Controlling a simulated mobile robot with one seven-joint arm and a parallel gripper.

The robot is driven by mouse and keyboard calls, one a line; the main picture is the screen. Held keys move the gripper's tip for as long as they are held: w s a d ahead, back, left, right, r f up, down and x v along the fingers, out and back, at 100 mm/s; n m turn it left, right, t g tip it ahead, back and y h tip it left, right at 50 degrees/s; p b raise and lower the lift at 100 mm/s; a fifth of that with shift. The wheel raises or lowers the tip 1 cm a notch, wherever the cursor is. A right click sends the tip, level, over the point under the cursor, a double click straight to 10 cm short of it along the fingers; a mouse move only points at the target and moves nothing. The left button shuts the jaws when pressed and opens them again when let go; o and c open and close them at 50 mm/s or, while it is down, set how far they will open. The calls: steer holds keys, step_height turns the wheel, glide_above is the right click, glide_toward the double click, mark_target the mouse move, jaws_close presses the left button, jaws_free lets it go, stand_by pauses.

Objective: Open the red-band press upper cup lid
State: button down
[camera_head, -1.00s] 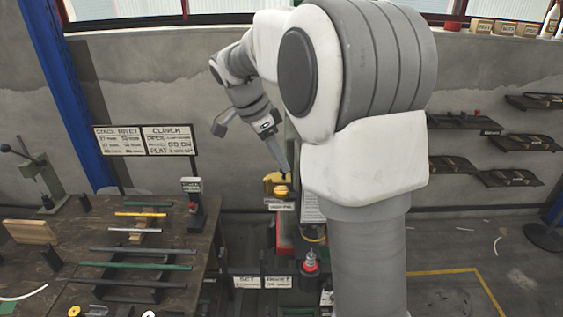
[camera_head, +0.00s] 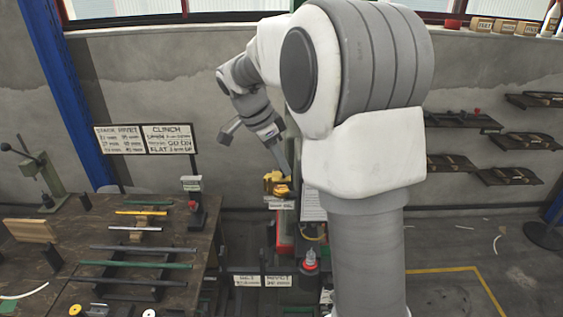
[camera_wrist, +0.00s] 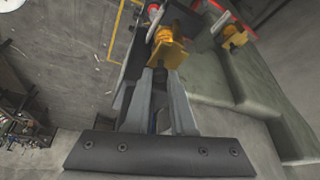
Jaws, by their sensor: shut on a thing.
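The press (camera_head: 284,232) with red on its body stands right of the workbench, partly hidden by my arm. Its yellow upper cup part (camera_head: 278,184) is near the top. In the head view my gripper (camera_head: 287,172) reaches down to this part from above. In the wrist view my gripper (camera_wrist: 164,76) has its fingers close together, shut on the yellow lid piece (camera_wrist: 169,52) at the fingertips. How far the lid is tilted is hard to tell.
A second yellow part (camera_wrist: 233,38) with red beside it sits to the right in the wrist view. A red-topped item (camera_head: 310,262) stands below the press top. The workbench (camera_head: 70,235) with rods is at left. Wall shelves (camera_head: 510,145) are at right.

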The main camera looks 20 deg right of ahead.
steer(key=shift+b, duration=0.3)
steer(key=n+b, duration=0.1)
steer(key=n+t, duration=0.1)
steer(key=w+n+b, duration=0.1)
steer(key=n, duration=0.1)
steer(key=shift+d+f+t+b, duration=0.15)
steer(key=shift+d+t+b, duration=0.1)
steer(key=shift+t+b, duration=0.1)
steer(key=n+t, duration=0.1)
steer(key=n, duration=0.1)
steer(key=w+n+y+b, duration=0.1)
steer(key=n, duration=0.2)
steer(key=shift+w+d+t, duration=0.1)
steer(key=shift+d+t, duration=0.05)
steer(key=shift+t, duration=0.2)
steer(key=shift+w+a+r+n+t+y, duration=0.1)
steer(key=shift+w+a+n+t+y, duration=0.4)
steer(key=shift+n, duration=1.15)
steer(key=shift+w+d+r+n+g+y, duration=0.15)
steer(key=shift+n+y, duration=0.6)
steer(key=shift+n, duration=0.85)
steer(key=shift+w+a+f+n+t+y, duration=0.1)
steer(key=shift+w+a+n+t+y, duration=0.4)
steer(key=shift+n, duration=1.15)
steer(key=shift+s+d+g, duration=0.15)
steer(key=shift+d+g, duration=0.05)
steer(key=shift+g, duration=0.05)
steer(key=c, duration=0.8)
jaws_free()
